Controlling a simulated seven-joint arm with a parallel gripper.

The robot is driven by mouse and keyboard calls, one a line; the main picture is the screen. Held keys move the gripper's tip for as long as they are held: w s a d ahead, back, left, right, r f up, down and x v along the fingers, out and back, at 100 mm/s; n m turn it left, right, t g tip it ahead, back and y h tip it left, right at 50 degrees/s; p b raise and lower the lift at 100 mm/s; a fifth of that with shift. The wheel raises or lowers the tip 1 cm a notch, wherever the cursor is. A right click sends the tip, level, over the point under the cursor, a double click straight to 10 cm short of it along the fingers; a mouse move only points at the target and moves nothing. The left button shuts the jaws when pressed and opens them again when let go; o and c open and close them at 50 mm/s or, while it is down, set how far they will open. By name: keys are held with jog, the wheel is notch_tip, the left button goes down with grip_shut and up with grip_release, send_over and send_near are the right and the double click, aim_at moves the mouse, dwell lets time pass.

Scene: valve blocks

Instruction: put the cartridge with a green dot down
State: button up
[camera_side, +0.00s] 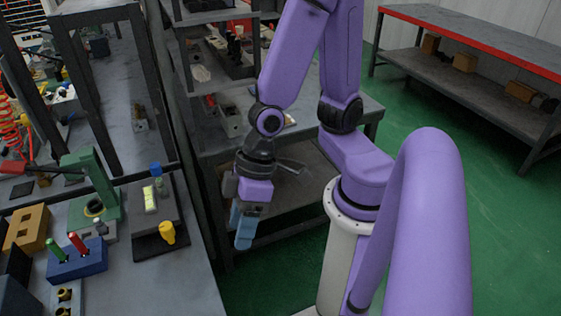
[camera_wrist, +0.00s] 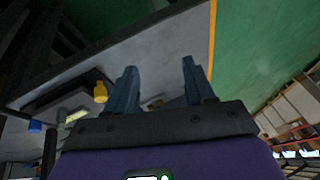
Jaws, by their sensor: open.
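My gripper (camera_side: 243,238) hangs fingers-down in the gap to the right of the left workbench, apart from everything on it. In the wrist view its two blue-grey fingers (camera_wrist: 160,82) are spread with nothing held between them. I cannot make out a green dot on any part. A yellow piece (camera_side: 167,233) stands on a dark pad near the bench's right edge; it also shows in the wrist view (camera_wrist: 100,92), left of the fingers. A blue block (camera_side: 88,263) holds a green peg (camera_side: 57,251) and a red peg (camera_side: 77,243).
The left workbench (camera_side: 185,285) also carries a green press-like fixture (camera_side: 78,172), a grey block with a blue knob (camera_side: 155,169) and a tan block (camera_side: 27,227). Small brass fittings (camera_side: 64,294) lie at its front. A shelved table stands behind my arm. The bench's front right is bare.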

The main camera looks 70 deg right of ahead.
jog(key=d+r+n, duration=0.1)
jog(key=s+d+r+n+g+h, duration=0.1)
jog(key=s+d+r, duration=0.1)
jog(key=d, duration=0.1)
jog(key=shift+s+n, duration=0.25)
jog(key=shift+n, duration=0.15)
jog(key=d+r+n+h, duration=0.1)
jog(key=d, duration=0.1)
jog(key=d+r+h, duration=0.1)
jog(key=d, duration=0.2)
jog(key=d+r+n+h, duration=0.1)
jog(key=d, duration=0.1)
jog(key=shift+s+d+r+n, duration=0.2)
jog(key=shift+s+d+n, duration=0.1)
jog(key=shift+s+d, duration=0.05)
